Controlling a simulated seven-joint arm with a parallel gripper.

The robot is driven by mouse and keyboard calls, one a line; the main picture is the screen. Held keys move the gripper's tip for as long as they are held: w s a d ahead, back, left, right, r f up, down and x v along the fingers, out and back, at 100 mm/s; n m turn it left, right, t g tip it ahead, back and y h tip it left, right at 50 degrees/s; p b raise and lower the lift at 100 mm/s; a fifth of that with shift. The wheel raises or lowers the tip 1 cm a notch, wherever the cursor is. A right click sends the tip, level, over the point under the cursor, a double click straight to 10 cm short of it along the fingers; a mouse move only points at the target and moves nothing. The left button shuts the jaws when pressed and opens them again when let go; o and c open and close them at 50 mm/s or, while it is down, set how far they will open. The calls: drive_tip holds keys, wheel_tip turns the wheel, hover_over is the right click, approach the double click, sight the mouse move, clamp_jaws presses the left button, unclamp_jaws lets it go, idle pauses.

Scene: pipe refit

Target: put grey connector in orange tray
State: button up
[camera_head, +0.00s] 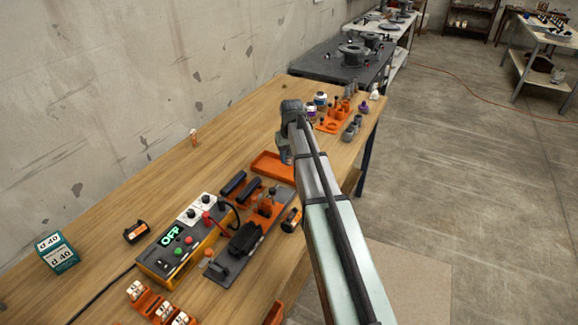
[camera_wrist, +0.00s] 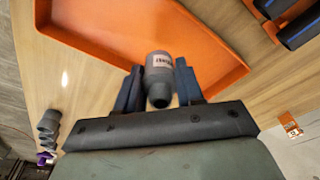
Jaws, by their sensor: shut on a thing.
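My gripper (camera_wrist: 158,88) is shut on a grey connector (camera_wrist: 159,78), with one dark finger on each side of it in the wrist view. The connector has a pale label band and a darker narrow end. Behind it in the wrist view lies the orange tray (camera_wrist: 205,50), empty where it shows. In the head view the orange tray (camera_head: 272,164) lies on the wooden table, just left of and below my gripper (camera_head: 286,160). The arm hides the held connector in the head view. I cannot tell how high the connector is above the tray.
A control box (camera_head: 180,245) showing "OFF" and a grey fixture plate (camera_head: 225,268) stand nearer on the table. More grey connectors (camera_head: 350,131) stand near an orange holder (camera_head: 333,124) at the far right. A teal box (camera_head: 57,252) is at the left. The table's middle left is mostly clear.

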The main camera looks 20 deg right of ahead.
sight(289, 165)
drive_tip(key=shift+f, duration=2.2)
drive_tip(key=shift+f, duration=0.1)
drive_tip(key=o, duration=1)
drive_tip(key=shift+o, duration=0.2)
drive_tip(key=r, duration=0.4)
drive_tip(key=s+r, duration=0.1)
drive_tip(key=r, duration=0.7)
drive_tip(key=shift+s, duration=0.35)
